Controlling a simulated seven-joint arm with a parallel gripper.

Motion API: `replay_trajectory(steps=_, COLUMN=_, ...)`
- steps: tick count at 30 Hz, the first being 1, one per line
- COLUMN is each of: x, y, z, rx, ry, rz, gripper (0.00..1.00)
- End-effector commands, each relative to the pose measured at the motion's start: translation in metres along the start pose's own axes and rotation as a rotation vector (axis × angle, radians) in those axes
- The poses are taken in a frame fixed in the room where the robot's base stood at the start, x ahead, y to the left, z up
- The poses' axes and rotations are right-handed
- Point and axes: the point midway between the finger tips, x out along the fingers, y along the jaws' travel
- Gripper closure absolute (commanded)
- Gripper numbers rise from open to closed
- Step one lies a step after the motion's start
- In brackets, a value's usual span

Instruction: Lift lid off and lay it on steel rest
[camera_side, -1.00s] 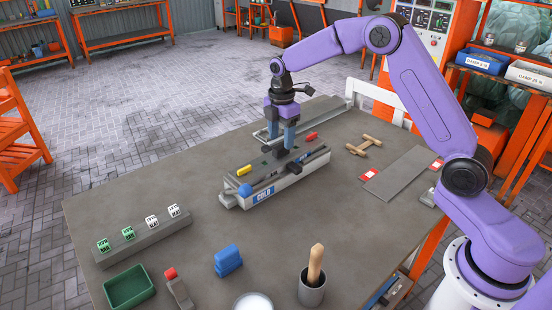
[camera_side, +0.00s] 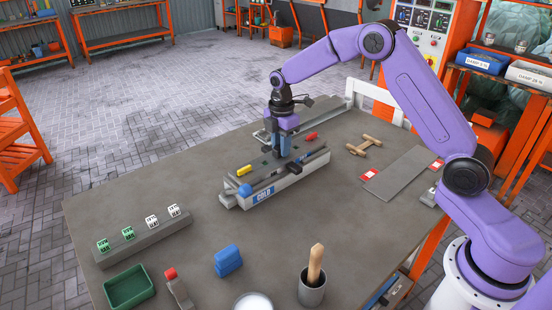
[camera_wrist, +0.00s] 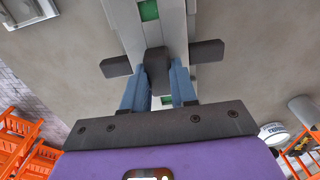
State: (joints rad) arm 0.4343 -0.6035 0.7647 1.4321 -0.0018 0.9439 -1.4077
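A long grey mould (camera_side: 290,186) with a blue "COLD" label lies on the table, a blue knob at its near end. Its top is partly hidden by my gripper, so the lid's edges are hard to tell. My gripper (camera_side: 285,155) points down over the middle of the mould. In the wrist view its blue fingers (camera_wrist: 158,88) stand close on both sides of a dark upright grip (camera_wrist: 157,68) on the lid and look shut on it. The lid looks seated on the mould. A flat grey plate (camera_side: 402,173) with red-and-white corner marks lies to the right; it may be the steel rest.
A wooden-handled tool (camera_side: 366,145) lies between mould and plate. A long metal bar lies behind the gripper. In front are a block with several dice-like cubes (camera_side: 140,236), a green tray (camera_side: 129,287), a blue block (camera_side: 228,260) and a cup (camera_side: 312,289).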

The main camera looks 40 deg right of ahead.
Motion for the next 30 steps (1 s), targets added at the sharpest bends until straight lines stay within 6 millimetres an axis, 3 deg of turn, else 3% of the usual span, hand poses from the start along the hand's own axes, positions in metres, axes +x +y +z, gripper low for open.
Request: replay_trajectory(steps=30, x=-0.046, y=0.001, z=0.0, rx=0.0, ry=0.001, rz=0.003, gripper=1.0)
